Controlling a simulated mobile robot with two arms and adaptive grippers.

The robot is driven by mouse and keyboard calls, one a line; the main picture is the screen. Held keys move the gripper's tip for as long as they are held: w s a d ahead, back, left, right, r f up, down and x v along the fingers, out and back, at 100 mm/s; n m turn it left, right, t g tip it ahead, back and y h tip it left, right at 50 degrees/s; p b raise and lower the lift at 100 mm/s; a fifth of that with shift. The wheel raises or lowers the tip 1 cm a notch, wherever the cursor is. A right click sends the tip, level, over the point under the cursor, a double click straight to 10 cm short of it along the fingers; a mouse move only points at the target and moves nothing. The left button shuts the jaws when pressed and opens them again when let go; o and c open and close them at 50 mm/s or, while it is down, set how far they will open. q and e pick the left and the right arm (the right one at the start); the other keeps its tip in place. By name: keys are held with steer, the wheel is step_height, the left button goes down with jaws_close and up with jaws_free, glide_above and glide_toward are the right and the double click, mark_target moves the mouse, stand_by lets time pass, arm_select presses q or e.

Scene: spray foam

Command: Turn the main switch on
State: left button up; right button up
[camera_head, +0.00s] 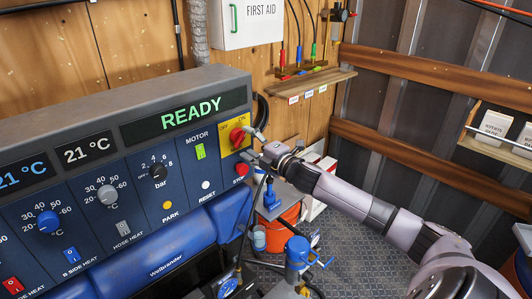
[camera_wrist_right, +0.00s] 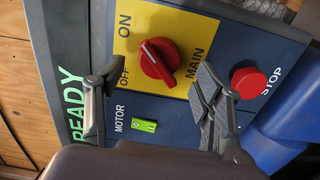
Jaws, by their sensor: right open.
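The main switch (camera_head: 238,135) is a red rotary knob on a yellow plate at the upper right of the blue control panel. It also shows in the right wrist view (camera_wrist_right: 159,61), with its white mark slanting toward the word ON. My right gripper (camera_head: 253,144) is at the panel's right end, close to the switch. In the right wrist view its two fingers (camera_wrist_right: 158,88) are spread apart, with the knob just beyond the gap and nothing between them. I cannot tell whether a finger touches the panel. My left gripper is not in view.
A red STOP button (camera_head: 242,169) sits just below the switch. A lit green motor switch (camera_head: 200,151) is to its left. The display (camera_head: 189,113) reads READY. A wooden shelf (camera_head: 310,83) hangs behind.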

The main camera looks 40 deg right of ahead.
steer(key=s, duration=0.8)
steer(key=shift+s+d, duration=0.35)
steer(key=shift+s, duration=0.05)
